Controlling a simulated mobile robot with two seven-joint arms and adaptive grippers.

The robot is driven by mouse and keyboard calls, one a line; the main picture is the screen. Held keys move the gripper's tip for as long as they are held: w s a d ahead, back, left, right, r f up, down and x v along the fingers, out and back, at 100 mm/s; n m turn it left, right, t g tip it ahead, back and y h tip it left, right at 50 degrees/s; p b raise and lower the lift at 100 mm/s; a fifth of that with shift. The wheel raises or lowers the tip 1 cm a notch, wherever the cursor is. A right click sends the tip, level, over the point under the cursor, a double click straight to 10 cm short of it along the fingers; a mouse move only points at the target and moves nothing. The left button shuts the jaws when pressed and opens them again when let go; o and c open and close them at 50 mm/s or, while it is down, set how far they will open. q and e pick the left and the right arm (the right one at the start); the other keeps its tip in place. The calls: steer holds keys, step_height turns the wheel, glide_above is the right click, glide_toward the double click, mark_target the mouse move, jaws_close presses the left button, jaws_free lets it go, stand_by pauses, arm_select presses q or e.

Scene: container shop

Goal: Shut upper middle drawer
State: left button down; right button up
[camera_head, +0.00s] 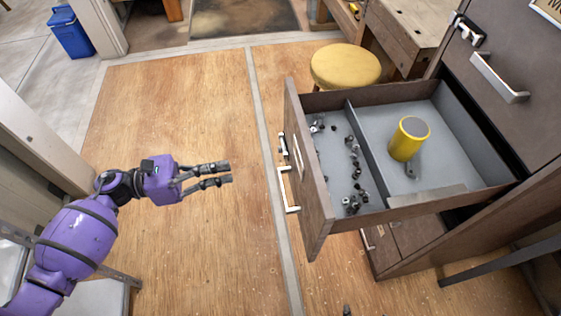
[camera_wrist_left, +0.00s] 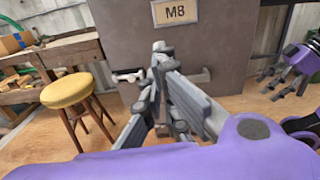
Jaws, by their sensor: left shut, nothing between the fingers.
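An open drawer (camera_head: 315,215) of dark wood with a grey inside sticks out leftward from the cabinet in the head view. Its front carries a silver handle (camera_head: 288,190). A divider splits it: several small metal parts lie on the left side, and a yellow cylinder (camera_head: 409,139) on the right. My left gripper (camera_head: 230,174) is left of the drawer front, apart from the handle, shut and empty. Its fingers (camera_wrist_left: 172,95) show in the left wrist view before a grey-brown front with a handle and an M8 label.
The cabinet (camera_head: 490,50) has another handled front at upper right and a lower drawer below. A yellow stool (camera_head: 345,66) stands behind the open drawer beside a wooden workbench (camera_head: 408,30). The wooden floor left of the drawer is clear. A blue bin (camera_head: 70,34) is far left.

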arm_select(q)
steer(key=m, duration=0.1)
steer(key=p, duration=0.4)
glide_toward(295, 161)
steer(key=x, duration=0.5)
steer(key=shift+w+d, duration=0.1)
steer(key=shift+w, duration=0.2)
steer(key=shift+x, duration=0.75)
steer(key=shift+f, duration=0.2)
steer(key=shift+d, duration=0.15)
